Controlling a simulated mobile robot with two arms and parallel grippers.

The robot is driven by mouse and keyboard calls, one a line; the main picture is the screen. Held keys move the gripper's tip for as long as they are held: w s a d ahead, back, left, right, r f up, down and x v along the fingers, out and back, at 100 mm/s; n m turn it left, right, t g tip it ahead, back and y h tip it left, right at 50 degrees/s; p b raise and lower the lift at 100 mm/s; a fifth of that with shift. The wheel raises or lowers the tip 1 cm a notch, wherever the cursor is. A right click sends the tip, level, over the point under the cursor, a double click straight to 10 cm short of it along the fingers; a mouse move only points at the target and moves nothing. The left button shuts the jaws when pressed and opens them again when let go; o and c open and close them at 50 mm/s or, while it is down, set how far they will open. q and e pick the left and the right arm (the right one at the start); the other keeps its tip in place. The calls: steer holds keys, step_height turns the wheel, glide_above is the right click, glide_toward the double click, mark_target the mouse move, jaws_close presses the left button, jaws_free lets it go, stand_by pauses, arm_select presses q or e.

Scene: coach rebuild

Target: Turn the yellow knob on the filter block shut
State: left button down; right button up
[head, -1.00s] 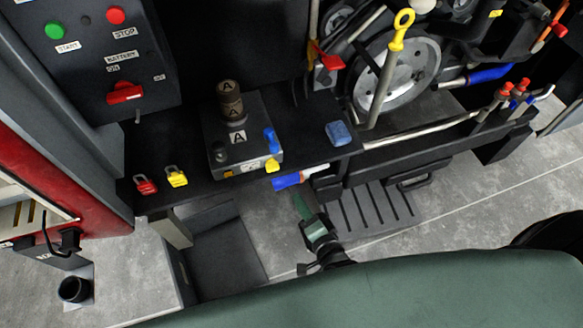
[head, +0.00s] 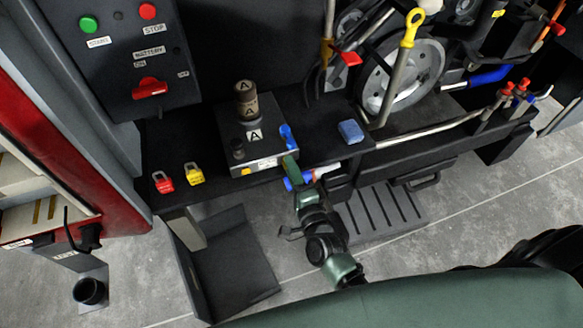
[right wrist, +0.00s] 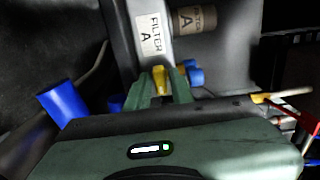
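The grey filter block (head: 229,128) stands on the black shelf in the head view, with canister A (head: 246,101) and a blue knob (head: 287,137) on it. In the right wrist view the block carries a "FILTER A" label (right wrist: 151,34). The yellow knob (right wrist: 160,77) shows there between the fingertips of my right gripper (right wrist: 162,88). The fingers stand apart on either side of it; firm contact cannot be made out. My left gripper is not in view.
A red padlock (head: 162,182) and a yellow padlock (head: 194,174) sit at the shelf's front left. A blue sponge-like block (head: 351,132) lies to the right. A blue-ended pipe (head: 318,174) runs close beside my right gripper. Engine parts stand at the right.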

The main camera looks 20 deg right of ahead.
steer(key=shift+c, duration=0.6)
jaws_close()
steer(key=shift+n, duration=0.3)
steer(key=n+p, duration=0.5)
steer(key=n, duration=1.2)
steer(key=shift+f+p, duration=0.1)
steer(key=shift+p, duration=0.25)
steer(key=shift+n, duration=0.3)
